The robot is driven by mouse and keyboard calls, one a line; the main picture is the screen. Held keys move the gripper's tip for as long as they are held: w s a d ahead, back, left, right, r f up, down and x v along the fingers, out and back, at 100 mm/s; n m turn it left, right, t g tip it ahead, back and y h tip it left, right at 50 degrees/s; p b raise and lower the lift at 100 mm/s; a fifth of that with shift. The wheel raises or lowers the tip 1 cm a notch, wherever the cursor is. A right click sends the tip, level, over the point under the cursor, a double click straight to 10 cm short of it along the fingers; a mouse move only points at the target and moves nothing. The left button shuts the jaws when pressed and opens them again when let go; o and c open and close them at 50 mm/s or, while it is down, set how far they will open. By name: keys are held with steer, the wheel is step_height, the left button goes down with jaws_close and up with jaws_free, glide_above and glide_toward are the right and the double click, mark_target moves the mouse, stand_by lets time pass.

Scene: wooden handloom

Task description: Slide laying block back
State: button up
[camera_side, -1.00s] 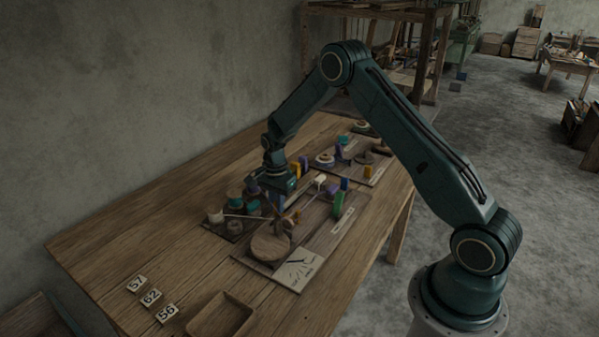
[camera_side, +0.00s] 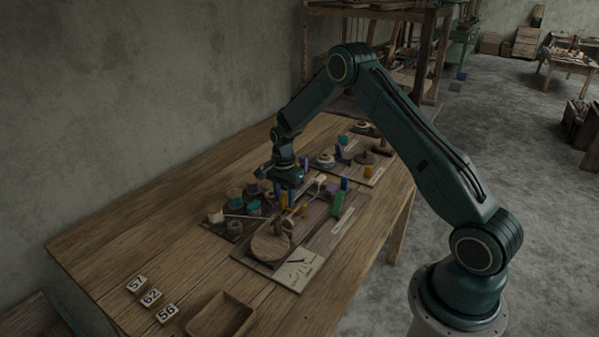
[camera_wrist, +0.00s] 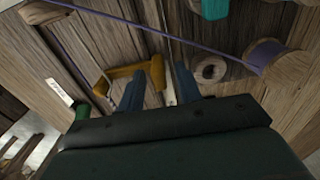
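I cannot tell for certain which piece is the laying block. In the wrist view a yellow-orange bracket-shaped piece (camera_wrist: 120,72) lies on the wooden board, with its right end between and just beyond my fingertips. My gripper (camera_wrist: 158,78) has its two blue fingers apart, with a pale narrow rod or rail (camera_wrist: 168,88) showing between them. Contact with any piece is not clear.
A green block (camera_side: 338,203) stands on the board's right side. Several spools (camera_side: 236,226) stand at the left. A purple thread (camera_wrist: 215,52) runs to a wooden spool (camera_wrist: 272,57). A round wooden disc (camera_side: 270,247) and an empty tray (camera_side: 222,314) are nearer the front.

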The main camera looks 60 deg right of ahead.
steer(key=shift+r, duration=0.15)
step_height(320, 180, up, 14)
steer(key=shift+f, duration=0.2)
stand_by(0.4)
steer(key=s+a+r+n+t, duration=0.1)
steer(key=s+a+r+n, duration=0.35)
steer(key=s+r, duration=0.3)
steer(key=s+a+r+n+t, duration=0.2)
steer(key=s+a+r+n, duration=0.3)
steer(key=r, duration=0.4)
steer(key=s+a+n+t, duration=0.1)
steer(key=s+a+n, duration=0.2)
steer(key=s, duration=0.7)
steer(key=s+a+n+t, duration=0.1)
steer(key=s+a+n, duration=0.3)
steer(key=s, duration=0.6)
steer(key=shift+a+r+n+t, duration=0.2)
steer(key=shift+a+n+t, duration=0.1)
steer(key=shift+n, duration=0.45)
